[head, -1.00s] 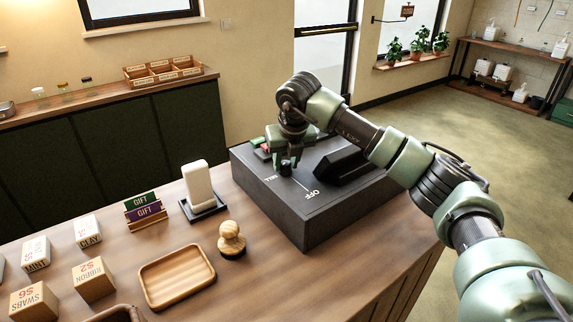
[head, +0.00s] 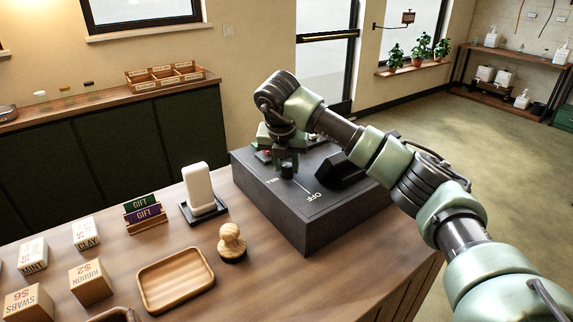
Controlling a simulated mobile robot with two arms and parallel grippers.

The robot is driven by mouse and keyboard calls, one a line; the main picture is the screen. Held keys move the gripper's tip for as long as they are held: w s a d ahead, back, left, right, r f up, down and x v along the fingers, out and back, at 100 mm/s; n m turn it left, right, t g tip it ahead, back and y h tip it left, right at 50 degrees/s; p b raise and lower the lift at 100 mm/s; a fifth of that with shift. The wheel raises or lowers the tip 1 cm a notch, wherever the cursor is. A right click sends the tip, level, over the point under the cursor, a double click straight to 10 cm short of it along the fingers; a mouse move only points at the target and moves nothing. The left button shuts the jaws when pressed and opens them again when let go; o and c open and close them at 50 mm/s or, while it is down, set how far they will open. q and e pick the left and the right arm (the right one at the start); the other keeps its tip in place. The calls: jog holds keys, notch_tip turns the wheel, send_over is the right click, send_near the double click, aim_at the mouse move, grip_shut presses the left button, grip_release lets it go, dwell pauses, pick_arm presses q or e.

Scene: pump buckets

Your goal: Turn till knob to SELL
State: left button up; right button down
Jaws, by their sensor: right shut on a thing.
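The till (head: 318,220) is a dark grey box on the wooden counter, with the white labels SELL (head: 272,181) and OFF (head: 311,196) on its top. The small black till knob (head: 287,173) stands on the top near the SELL label. My right gripper (head: 288,166) reaches down from above and is shut on the knob. The fingers partly hide the knob, so I cannot tell exactly which label it points to. My left gripper is not in view.
A white block on a black stand (head: 199,190), gift cards (head: 143,212), a wooden stamp (head: 231,240) and a wooden tray (head: 176,280) stand left of the till. A black slanted part (head: 341,170) sits on the till right of the knob.

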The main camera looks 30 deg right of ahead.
jog(key=c, duration=1)
grip_release()
jog(key=shift+c, duration=0.2)
jog(key=b+v, duration=0.1)
jog(key=v, duration=0.6)
jog(key=shift+r, duration=0.35)
jog(key=shift+s, duration=0.15)
